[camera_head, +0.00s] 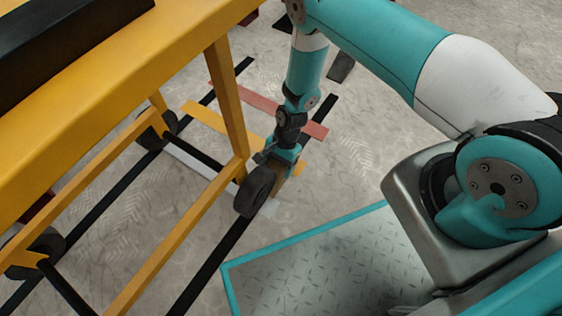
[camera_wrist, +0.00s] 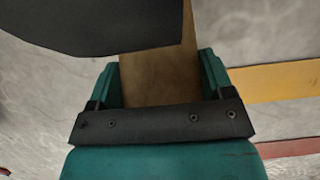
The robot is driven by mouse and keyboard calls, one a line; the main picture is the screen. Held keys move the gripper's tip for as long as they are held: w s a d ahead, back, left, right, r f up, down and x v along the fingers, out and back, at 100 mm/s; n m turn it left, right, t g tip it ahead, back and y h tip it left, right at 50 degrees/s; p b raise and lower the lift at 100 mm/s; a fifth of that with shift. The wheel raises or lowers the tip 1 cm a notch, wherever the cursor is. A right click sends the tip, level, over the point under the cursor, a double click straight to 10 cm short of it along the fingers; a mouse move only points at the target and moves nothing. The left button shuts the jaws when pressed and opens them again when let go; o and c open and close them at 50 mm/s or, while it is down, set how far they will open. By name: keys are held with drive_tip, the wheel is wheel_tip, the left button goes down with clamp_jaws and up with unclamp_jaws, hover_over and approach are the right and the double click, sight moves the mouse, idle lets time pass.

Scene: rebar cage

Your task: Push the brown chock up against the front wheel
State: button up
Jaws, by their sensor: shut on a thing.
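The brown chock (camera_wrist: 158,80) is between the two teal fingers of my gripper (camera_wrist: 158,82) in the wrist view, and the gripper is shut on it. In the head view my gripper (camera_head: 282,154) points down at the floor, and a little of the chock (camera_head: 279,183) shows below it. The black front wheel (camera_head: 255,191) of the yellow cart stands just left of the chock. In the wrist view the wheel (camera_wrist: 90,25) covers part of the chock's far end. I cannot tell whether chock and wheel touch.
The yellow cart frame (camera_head: 231,105) rises beside my gripper on the left, with more wheels (camera_head: 157,129) behind. Black, yellow and red strips (camera_head: 262,106) lie flat on the floor. A teal-edged metal plate (camera_head: 310,265) is in front.

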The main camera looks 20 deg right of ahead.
drive_tip(key=shift+s+a, duration=0.15)
drive_tip(key=shift+a, duration=0.05)
drive_tip(key=o, duration=1.1)
drive_tip(key=shift+r, duration=0.15)
drive_tip(key=p+v, duration=0.9)
drive_tip(key=v, duration=0.8)
drive_tip(key=shift+d, duration=0.1)
